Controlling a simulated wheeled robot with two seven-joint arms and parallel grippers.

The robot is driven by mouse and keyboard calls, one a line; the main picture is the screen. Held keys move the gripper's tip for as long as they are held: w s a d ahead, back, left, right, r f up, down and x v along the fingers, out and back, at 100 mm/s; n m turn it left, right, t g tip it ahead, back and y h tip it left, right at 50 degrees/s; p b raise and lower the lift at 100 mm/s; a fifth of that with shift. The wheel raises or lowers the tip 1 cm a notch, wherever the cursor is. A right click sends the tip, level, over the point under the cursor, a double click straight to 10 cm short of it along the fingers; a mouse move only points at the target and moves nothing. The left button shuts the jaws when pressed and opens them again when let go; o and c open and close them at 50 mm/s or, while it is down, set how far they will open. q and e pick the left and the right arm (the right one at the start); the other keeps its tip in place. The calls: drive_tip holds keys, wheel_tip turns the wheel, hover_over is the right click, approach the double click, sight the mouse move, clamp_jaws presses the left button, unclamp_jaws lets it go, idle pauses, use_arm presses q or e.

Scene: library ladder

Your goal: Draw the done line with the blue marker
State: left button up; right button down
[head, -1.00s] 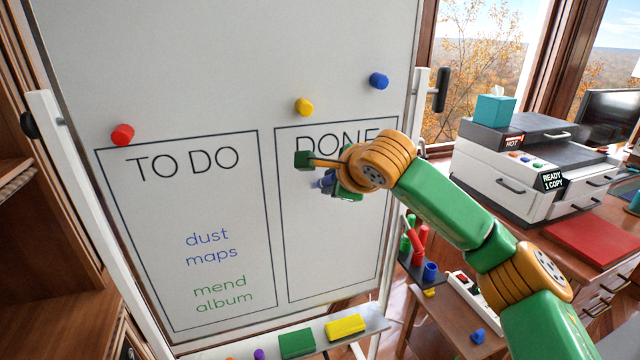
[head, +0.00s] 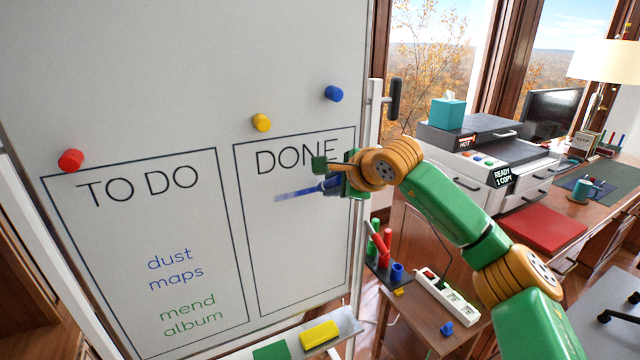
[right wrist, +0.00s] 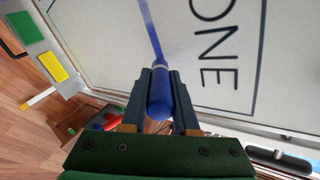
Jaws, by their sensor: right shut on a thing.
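The blue marker (right wrist: 159,95) is held between the fingers of my right gripper (head: 336,177); it also shows in the right wrist view (right wrist: 159,88). Its tip end points to the whiteboard (head: 200,60). A blue line (head: 298,193) runs across the DONE box (head: 292,248), under the word DONE, from the left up to the marker. In the right wrist view the line reaches the marker's front end. The TO DO box (head: 130,230) holds "dust maps" in blue and "mend album" in green. My left gripper is not in view.
Red (head: 70,160), yellow (head: 261,122) and blue (head: 333,93) magnets sit above the boxes. The board's ledge (head: 345,322) holds a green block (head: 270,352) and a yellow block (head: 319,334). A marker holder (head: 384,279), power strip (head: 447,297) and printer (head: 480,160) stand right.

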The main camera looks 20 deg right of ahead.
drive_tip(key=shift+d, duration=0.45)
drive_tip(key=shift+a+f, duration=0.1)
drive_tip(key=shift+a, duration=0.15)
drive_tip(key=a+b, duration=0.1)
drive_tip(key=a, duration=1)
drive_tip(key=shift+s+a+b, duration=0.2)
drive_tip(key=shift+a+b, duration=0.05)
drive_tip(key=shift+b, duration=0.05)
